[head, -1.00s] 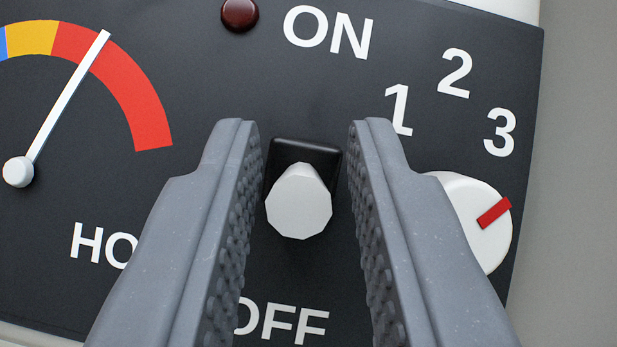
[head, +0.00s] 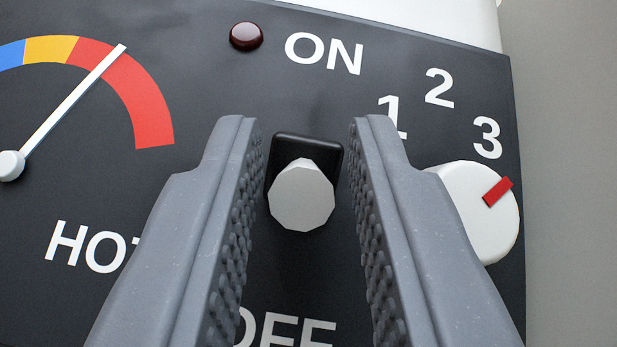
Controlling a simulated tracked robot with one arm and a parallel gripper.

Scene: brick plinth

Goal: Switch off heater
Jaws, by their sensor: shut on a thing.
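The heater's dark control panel (head: 330,100) fills most of the view. A toggle switch with a pale grey, faceted lever (head: 302,196) stands out from a black base (head: 308,146), between the words ON above and OFF below. The lever's end faces me and shows at the lower part of its base; its exact tilt is hard to judge. The fingers hide part of the panel and lettering. A dark red lamp (head: 246,36) near ON looks unlit.
A white round knob (head: 478,210) is just right of my right finger, its red mark towards 3. A gauge at the left has its white needle (head: 75,100) in the red band. Plain grey surface (head: 560,180) lies beyond the panel's right edge.

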